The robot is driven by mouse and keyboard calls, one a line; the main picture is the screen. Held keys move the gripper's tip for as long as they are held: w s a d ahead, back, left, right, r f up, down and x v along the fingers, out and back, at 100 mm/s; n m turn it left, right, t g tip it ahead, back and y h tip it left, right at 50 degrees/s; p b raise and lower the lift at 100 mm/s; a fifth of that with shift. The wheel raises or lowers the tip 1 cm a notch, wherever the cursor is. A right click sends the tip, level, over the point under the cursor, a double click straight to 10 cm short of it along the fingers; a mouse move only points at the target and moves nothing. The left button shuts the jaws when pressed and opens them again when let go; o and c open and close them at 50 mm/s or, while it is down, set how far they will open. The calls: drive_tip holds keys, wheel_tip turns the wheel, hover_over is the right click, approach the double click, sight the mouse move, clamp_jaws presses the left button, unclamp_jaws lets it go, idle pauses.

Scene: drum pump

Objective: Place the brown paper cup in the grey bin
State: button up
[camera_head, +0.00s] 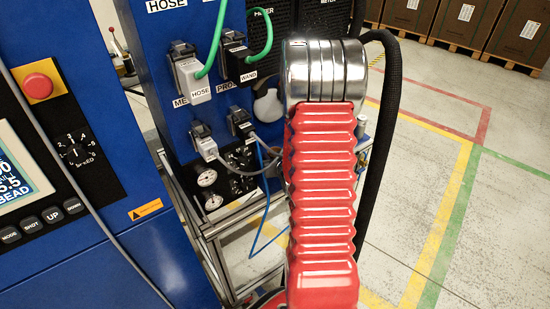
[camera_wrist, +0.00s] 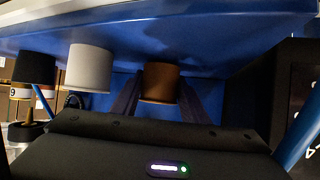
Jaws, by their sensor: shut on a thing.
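The brown paper cup (camera_wrist: 159,84) is in the middle of the wrist view, against a blue surface. My gripper (camera_wrist: 160,88) has one dark finger on each side of it and is shut on it. The cup's top edge in the picture meets the blue surface; I cannot tell whether it still rests there. In the head view my red and silver arm fills the middle, and neither the gripper nor the cup shows. I see no grey bin in either view.
A white cup (camera_wrist: 89,68) and a black cup (camera_wrist: 34,67) stand left of the brown cup. A blue bar (camera_wrist: 300,135) crosses at the right. The head view shows a blue machine (camera_head: 100,240), cable plugs (camera_head: 193,80), a black hose (camera_head: 383,120) and clear floor at right.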

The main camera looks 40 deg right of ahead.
drive_tip(key=shift+f, duration=0.25)
drive_tip(key=o, duration=1)
drive_tip(key=shift+o, duration=0.2)
drive_tip(key=shift+r, duration=0.1)
